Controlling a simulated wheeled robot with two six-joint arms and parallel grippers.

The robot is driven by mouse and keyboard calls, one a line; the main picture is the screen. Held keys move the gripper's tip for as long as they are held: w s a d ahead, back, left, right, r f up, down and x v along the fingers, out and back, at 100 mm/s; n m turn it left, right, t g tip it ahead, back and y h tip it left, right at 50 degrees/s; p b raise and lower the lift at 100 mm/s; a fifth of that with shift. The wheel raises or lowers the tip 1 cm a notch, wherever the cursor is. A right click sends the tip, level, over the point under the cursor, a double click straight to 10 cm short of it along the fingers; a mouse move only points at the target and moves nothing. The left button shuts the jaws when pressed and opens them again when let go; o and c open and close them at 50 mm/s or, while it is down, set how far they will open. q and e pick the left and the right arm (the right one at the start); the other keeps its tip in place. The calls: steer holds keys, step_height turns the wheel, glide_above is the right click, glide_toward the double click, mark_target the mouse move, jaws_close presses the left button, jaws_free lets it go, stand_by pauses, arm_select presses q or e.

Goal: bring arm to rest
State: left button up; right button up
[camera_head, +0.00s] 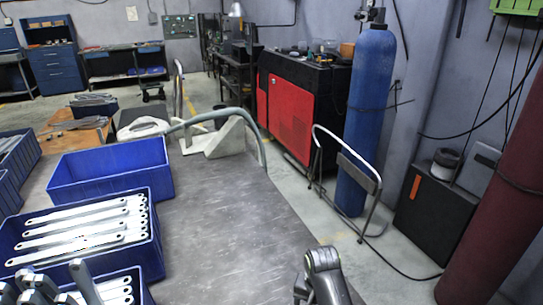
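Grey metal parts of my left arm and gripper (42,288) show at the bottom left corner, over the nearest blue bin (145,290). They are cut off by the frame edge, and I cannot tell whether the gripper is open or shut. A slanted grey bar stands beside them; I cannot tell if it is a finger or a bracket. My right arm shows as a dark grey rounded joint at the bottom, right of centre, beside the table edge. Its gripper is not visible. Long galvanized brackets (78,239) lie in the middle blue bin (158,222).
An empty blue bin (108,172) stands behind on the grey table (225,232). The table's middle right is clear. A grey curved hose or rail (229,113) and pale angled blocks (227,138) are at its far end. A blue cylinder (371,105) and trolley stand beyond the right edge.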

steer(key=s+d+f+t, duration=0.1)
steer(key=s+d+f, duration=0.2)
steer(key=s+d, duration=0.35)
steer(key=s+d+r+n+t+h, duration=0.1)
steer(key=s+d+r+n, duration=0.15)
steer(key=s, duration=0.45)
steer(key=s+d+r+n+t, duration=0.15)
steer(key=s+d, duration=0.25)
steer(key=s, duration=0.4)
steer(key=s+d+r+n+h, duration=0.1)
steer(key=s+d+r, duration=0.2)
steer(key=s, duration=0.4)
step_height(320, 180, down, 23)
steer(key=d+g, duration=0.1)
steer(key=d, duration=0.1)
steer(key=s+a+f+g+y, duration=0.1)
steer(key=s+f, duration=1.4)
steer(key=f, duration=0.2)
steer(key=shift+a+f+m, duration=0.25)
steer(key=shift+f+m, duration=0.05)
